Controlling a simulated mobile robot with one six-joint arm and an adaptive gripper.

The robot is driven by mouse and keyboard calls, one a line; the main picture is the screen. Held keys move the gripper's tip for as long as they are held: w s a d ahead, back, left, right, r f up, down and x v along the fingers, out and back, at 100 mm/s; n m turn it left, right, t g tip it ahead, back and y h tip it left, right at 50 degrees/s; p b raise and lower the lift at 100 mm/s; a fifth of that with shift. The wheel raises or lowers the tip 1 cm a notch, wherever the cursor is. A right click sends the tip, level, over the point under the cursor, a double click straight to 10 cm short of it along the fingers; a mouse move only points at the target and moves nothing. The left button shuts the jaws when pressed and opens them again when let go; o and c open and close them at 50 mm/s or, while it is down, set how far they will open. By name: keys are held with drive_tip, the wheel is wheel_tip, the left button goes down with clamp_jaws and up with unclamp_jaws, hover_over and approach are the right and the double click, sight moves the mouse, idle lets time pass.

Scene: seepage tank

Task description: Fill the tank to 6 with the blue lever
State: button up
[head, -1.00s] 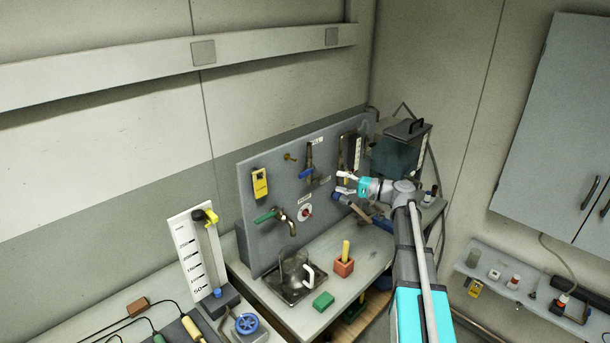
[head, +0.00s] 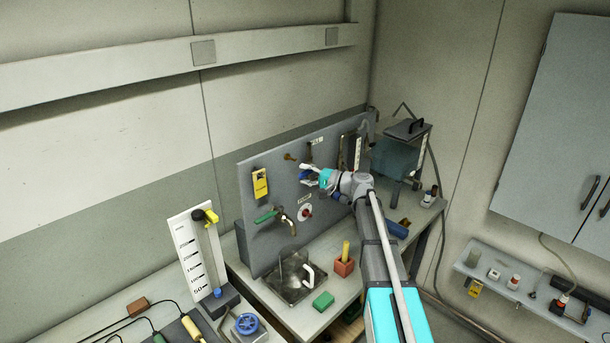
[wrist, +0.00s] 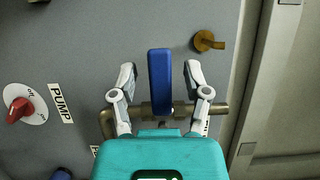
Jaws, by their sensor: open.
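The blue lever (wrist: 159,75) sits on a brass pipe (wrist: 221,109) on the grey panel. In the wrist view it stands between the two fingers of my gripper (wrist: 160,76), with a gap on each side. My gripper is open and holds nothing. In the head view my gripper (head: 308,171) is at the panel, and a bit of the blue lever (head: 306,176) shows beside it. The clear tank (head: 394,158) with a dark lid stands at the panel's right end. I cannot read its level.
A red pump knob (wrist: 18,109) and a brass fitting (wrist: 208,41) are near the lever. A green-handled tap (head: 266,217) is lower left on the panel (head: 262,158).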

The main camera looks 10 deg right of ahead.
drive_tip(key=shift+a, duration=0.15)
clamp_jaws()
idle(0.4)
